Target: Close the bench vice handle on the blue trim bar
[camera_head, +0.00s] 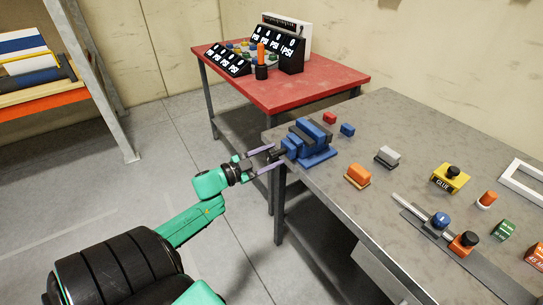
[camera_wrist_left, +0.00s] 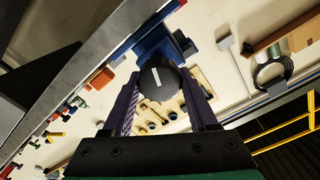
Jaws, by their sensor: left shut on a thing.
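The blue bench vice (camera_head: 312,148) stands at the near left corner of the grey workbench. Its round black handle (camera_head: 277,155) faces my left arm. My left gripper (camera_head: 268,160) has its purple fingers on either side of the handle and is shut on it. In the left wrist view the handle (camera_wrist_left: 158,84) shows as a dark knob with a white line, between the fingers of the left gripper (camera_wrist_left: 163,88). The blue vice body (camera_wrist_left: 153,43) is behind it. I cannot tell a blue trim bar apart from the blue vice. My right gripper is not in view.
On the grey workbench (camera_head: 390,130) are a small blue block (camera_head: 347,129), a red block (camera_head: 329,117), an orange block (camera_head: 357,176) and a yellow glue holder (camera_head: 450,178). A red table (camera_head: 290,92) with gauges stands behind. The floor at left is clear.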

